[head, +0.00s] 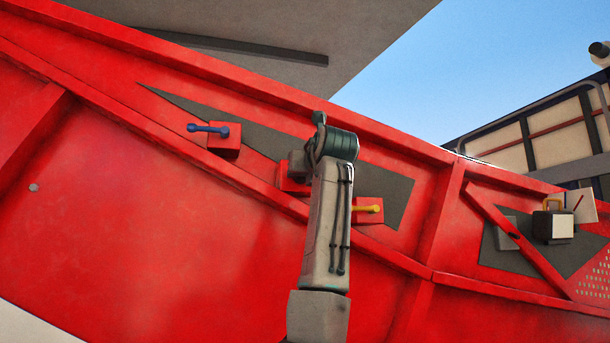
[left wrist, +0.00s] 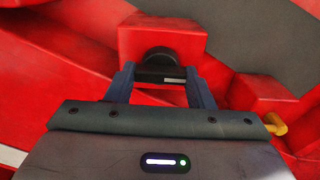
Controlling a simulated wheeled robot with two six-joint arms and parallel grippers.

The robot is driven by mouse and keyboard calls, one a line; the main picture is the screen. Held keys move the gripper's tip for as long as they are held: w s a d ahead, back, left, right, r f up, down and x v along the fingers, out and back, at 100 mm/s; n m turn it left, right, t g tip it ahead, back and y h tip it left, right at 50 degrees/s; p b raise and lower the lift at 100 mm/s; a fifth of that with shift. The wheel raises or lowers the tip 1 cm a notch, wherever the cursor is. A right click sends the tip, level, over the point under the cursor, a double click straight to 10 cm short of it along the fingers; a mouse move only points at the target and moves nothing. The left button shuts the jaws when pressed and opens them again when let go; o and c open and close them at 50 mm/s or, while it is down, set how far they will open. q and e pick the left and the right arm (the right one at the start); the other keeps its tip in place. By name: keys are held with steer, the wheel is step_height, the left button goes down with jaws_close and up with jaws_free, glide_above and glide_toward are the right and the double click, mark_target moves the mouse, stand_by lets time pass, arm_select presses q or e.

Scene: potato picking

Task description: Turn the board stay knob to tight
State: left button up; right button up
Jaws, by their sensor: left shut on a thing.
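A black round knob (left wrist: 158,57) with a short dark crossbar sits on the front of a red block (left wrist: 165,33). A pale mark shows at the right end of the crossbar. In the left wrist view, my left gripper (left wrist: 161,76) has one finger on each side of the crossbar and is shut on it. In the head view, my left arm covers most of this spot, and only part of the red block (head: 288,181) shows beside it. The knob's exact angle is hard to tell. My right gripper is not in view.
A blue handle (head: 207,129) on a red block is to the left, and a yellow handle (head: 367,208) on another is to the right. All are on a dark panel (head: 400,190) on the sloping red frame. Farther right is a padlock-like box (head: 553,226).

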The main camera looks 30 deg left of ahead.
arm_select(q)
steer(key=shift+w+f, duration=0.1)
steer(key=shift+f, duration=0.1)
steer(key=o, duration=0.9)
steer(key=shift+o, duration=0.4)
steer(key=shift+r, duration=0.1)
steer(key=shift+d, duration=0.1)
steer(key=b+v, duration=0.8)
steer(key=v, duration=0.2)
steer(key=shift+s+d+b, duration=0.25)
steer(key=shift+s+b, duration=0.1)
steer(key=shift+a, duration=0.1)
